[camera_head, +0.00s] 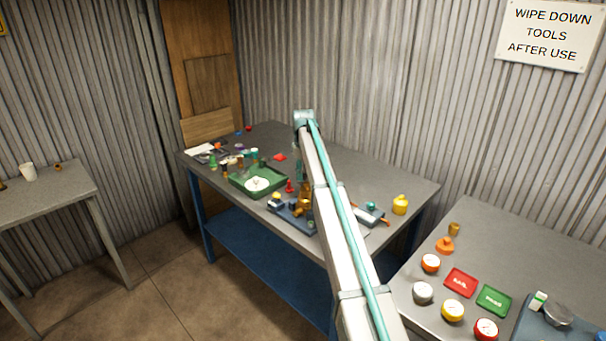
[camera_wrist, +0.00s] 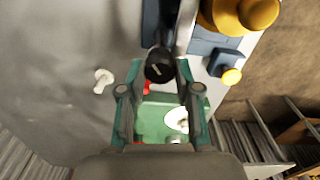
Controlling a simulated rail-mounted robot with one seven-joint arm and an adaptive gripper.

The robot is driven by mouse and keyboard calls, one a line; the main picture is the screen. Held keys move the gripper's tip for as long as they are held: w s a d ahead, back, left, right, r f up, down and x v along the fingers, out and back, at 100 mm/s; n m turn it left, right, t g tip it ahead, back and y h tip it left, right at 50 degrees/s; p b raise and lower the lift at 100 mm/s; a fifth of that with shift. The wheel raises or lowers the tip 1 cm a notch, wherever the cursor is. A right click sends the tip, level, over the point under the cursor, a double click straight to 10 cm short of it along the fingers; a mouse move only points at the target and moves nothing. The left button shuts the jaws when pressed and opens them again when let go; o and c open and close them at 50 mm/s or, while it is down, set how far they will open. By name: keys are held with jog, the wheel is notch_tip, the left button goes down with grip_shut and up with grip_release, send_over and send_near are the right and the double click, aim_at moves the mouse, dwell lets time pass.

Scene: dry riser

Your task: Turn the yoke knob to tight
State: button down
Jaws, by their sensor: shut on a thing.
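In the head view my arm covers most of the gripper and the knob. A blue-grey fixture (camera_head: 304,224) with brass-coloured parts (camera_head: 304,203) shows beside the arm on the middle table.
A green tray (camera_head: 239,182) with a white dish (camera_head: 256,184) stands left of the fixture. A yellow-knobbed dark block (camera_wrist: 228,60) and a large yellow part (camera_wrist: 240,14) are close right of my gripper. A yellow container (camera_head: 400,205) stands at the table's right.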

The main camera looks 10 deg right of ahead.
jog(key=m, duration=0.4)
jog(key=shift+m, duration=0.4)
jog(key=m, duration=0.4)
jog(key=shift+m, duration=0.3)
jog(key=c, duration=0.8)
grip_release()
notch_tip(320, 180, up, 12)
